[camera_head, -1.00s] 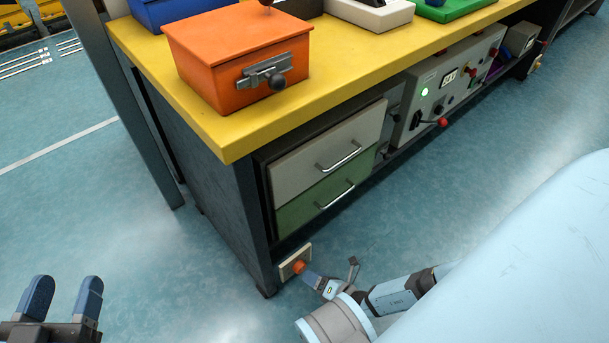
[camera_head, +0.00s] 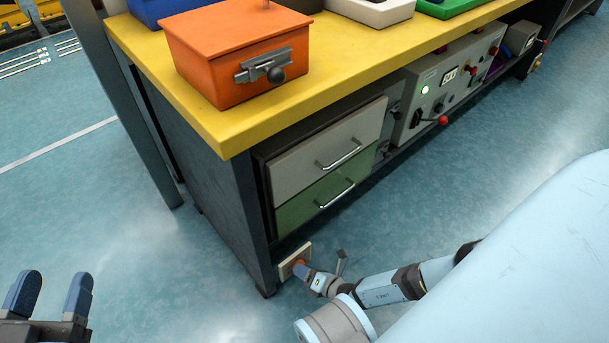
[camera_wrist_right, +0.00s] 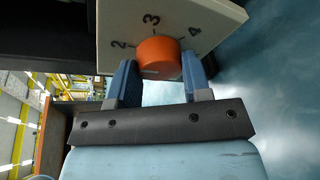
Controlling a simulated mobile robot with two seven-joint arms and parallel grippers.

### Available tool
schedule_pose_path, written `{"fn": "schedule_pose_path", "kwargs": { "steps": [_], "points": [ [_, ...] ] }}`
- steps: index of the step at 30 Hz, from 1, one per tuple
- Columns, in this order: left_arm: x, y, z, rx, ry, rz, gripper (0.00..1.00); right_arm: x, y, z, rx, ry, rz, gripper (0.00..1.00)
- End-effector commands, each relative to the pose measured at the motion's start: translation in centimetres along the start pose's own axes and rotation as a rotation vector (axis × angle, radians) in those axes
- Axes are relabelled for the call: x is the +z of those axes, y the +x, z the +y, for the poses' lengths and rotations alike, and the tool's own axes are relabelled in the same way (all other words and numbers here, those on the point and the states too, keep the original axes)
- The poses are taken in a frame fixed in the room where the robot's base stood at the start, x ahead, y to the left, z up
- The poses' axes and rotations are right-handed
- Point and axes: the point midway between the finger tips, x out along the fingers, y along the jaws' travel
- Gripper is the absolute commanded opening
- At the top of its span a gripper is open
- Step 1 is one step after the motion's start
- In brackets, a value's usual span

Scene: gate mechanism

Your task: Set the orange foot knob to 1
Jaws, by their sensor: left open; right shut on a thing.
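The orange foot knob (camera_wrist_right: 158,57) sits on a cream plate (camera_wrist_right: 205,15) marked with the numbers 2, 3 and 4 in the right wrist view. In the head view the knob (camera_head: 298,264) is low at the foot of the workbench, partly hidden by my right gripper (camera_head: 305,269). My right gripper (camera_wrist_right: 158,75) is shut on the knob, one blue finger on each side. The knob's pointer mark and the number 1 cannot be made out. My left gripper (camera_head: 52,295) is open and empty at the lower left, over the floor, far from the knob.
The yellow-topped workbench (camera_head: 225,135) stands above the knob, with a white drawer (camera_head: 310,165) and a green drawer (camera_head: 305,208). An orange box (camera_head: 215,65) with a latch is on top. The floor to the left is clear.

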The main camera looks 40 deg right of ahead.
Motion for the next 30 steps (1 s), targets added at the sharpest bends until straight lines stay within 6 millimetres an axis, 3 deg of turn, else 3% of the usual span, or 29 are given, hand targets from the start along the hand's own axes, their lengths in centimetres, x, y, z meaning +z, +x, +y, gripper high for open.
{"fn": "schedule_pose_path", "kwargs": {
  "steps": [11, 30],
  "points": [
    [-0.27, 0.13, 0.03, -0.005, -0.014, 0.003, 0.56, -0.04, -0.05, 0.05, -0.036, -0.111, -0.006, 0.21],
    [0.11, -0.25, 0.57, 0.005, -0.080, -0.048, 0.56, -0.23, -0.02, 0.30, -0.204, -0.654, -0.042, 0.21]
  ]
}}
